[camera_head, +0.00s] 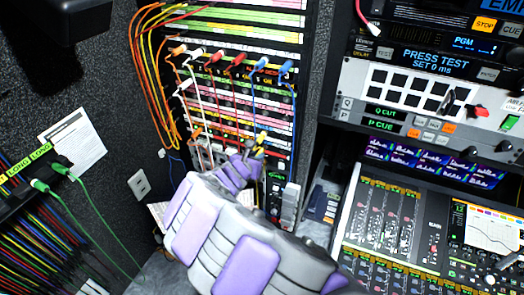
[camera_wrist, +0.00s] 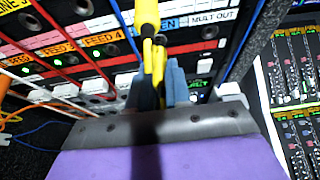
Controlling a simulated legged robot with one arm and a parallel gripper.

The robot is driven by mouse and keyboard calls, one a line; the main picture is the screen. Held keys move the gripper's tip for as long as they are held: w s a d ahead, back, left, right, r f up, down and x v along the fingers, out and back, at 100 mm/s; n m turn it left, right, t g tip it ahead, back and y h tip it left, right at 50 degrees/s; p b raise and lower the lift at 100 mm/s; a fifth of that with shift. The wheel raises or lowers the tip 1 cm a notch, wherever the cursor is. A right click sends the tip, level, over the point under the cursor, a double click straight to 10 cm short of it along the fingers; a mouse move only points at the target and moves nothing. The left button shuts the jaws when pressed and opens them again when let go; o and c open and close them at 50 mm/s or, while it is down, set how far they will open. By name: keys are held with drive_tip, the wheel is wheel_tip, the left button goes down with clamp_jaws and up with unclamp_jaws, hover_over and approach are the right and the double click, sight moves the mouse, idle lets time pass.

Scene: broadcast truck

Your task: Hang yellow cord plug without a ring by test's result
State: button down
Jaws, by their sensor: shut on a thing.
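A yellow cord plug (camera_head: 262,138) is at the front of the patch rack, right of its lower middle. In the wrist view the yellow plug (camera_wrist: 147,14) points up, with its yellow cord (camera_wrist: 155,58) running down between my fingers. My gripper (camera_head: 257,153) is shut on it; the blue-grey fingertips of my gripper (camera_wrist: 160,88) show on both sides of the cord. I cannot tell whether the plug tip is in a jack. No ring can be made out on it. A test unit (camera_head: 436,62) at the upper right reads "PRESS TEST, SET 0 ms".
The patch rack (camera_head: 302,60) holds orange, white, red and blue plugs. At left, a dark holder (camera_head: 58,165) labelled "LONG" carries green plugs (camera_head: 40,185) with hanging cords. A mixing console (camera_head: 400,215) stands at right. Orange cords (camera_head: 160,90) hang left of the rack.

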drive_tip(key=shift+s+a, duration=0.35)
drive_tip(key=shift+s, duration=0.5)
idle(0.7)
drive_tip(key=shift+s+a+p, duration=0.25)
drive_tip(key=shift+s+a, duration=0.05)
drive_tip(key=shift+s, duration=0.5)
drive_tip(key=shift+s+a+p, duration=0.2)
drive_tip(key=shift+s+a, duration=0.05)
drive_tip(key=shift+s, duration=0.5)
drive_tip(key=s, duration=0.1)
drive_tip(key=s+a, duration=0.1)
drive_tip(key=shift+s+p, duration=0.35)
drive_tip(key=shift+s, duration=0.05)
idle(0.3)
